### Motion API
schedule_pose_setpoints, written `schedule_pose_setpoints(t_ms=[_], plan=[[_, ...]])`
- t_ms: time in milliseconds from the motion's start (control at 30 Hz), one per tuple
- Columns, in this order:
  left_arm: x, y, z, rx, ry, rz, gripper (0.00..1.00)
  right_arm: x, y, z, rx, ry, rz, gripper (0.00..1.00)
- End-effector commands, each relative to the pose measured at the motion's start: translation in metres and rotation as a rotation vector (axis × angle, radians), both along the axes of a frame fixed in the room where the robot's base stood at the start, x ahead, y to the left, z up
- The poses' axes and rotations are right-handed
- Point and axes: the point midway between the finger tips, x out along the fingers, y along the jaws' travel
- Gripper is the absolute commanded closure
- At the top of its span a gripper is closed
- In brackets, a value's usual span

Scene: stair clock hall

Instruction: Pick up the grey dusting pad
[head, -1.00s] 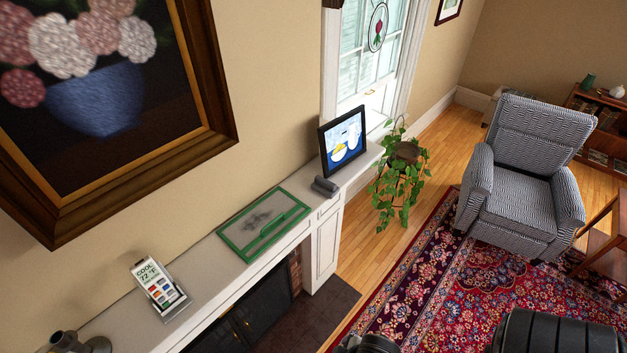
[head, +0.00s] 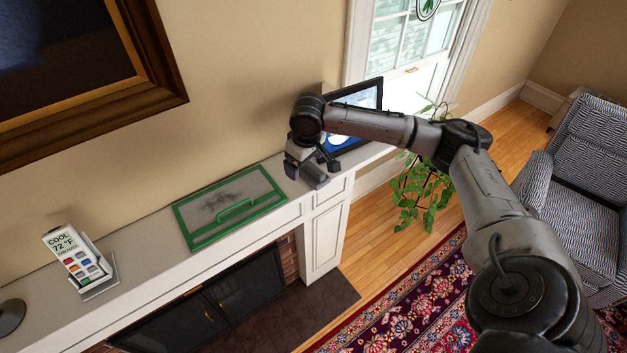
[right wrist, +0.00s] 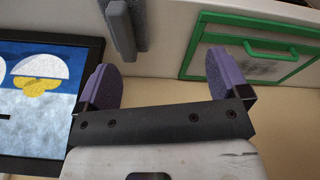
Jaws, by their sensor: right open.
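The grey dusting pad (head: 315,179) lies on the white mantel shelf, near its right end, partly hidden by my right gripper (head: 312,168). In the right wrist view the pad (right wrist: 126,26) shows at the top, beyond the fingers and closer to the left one. My right gripper (right wrist: 164,78) is open and empty, with purple-grey finger pads, and is above the pad. I cannot tell whether it touches the pad. My left gripper is not in view.
A green-framed panel (head: 186,236) with a handle and dark smudge lies left of the pad. A framed picture (head: 369,97) stands behind the gripper. A thermostat-like display (head: 70,252) stands farther left. A trailing plant (head: 409,203) is beyond the mantel's end.

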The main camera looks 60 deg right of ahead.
Motion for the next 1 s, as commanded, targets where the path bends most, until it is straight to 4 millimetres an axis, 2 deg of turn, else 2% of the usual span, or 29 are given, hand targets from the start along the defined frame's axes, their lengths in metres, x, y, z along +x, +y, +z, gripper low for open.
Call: schedule_pose_setpoints(t_ms=[33, 100, 200, 267, 367, 700, 1000], plan=[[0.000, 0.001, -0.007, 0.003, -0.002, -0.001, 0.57, -0.001, -0.017, 0.010, 0.002, -0.009, -0.050, 0.06], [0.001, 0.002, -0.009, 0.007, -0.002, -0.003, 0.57, -0.003, -0.032, 0.022, 0.014, -0.015, -0.101, 0.06], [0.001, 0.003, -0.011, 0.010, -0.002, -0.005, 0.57, -0.005, -0.045, 0.033, 0.027, -0.021, -0.149, 0.06], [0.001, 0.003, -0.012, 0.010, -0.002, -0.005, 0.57, -0.006, -0.049, 0.033, 0.033, -0.020, -0.166, 0.06], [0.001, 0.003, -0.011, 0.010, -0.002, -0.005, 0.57, -0.006, -0.053, 0.024, 0.037, -0.021, -0.180, 0.06], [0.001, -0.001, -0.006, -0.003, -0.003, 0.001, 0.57, 0.002, -0.056, -0.029, 0.038, -0.022, -0.179, 0.06], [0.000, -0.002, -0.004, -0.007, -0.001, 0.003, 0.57, 0.004, -0.057, -0.046, 0.036, -0.023, -0.178, 0.06]])
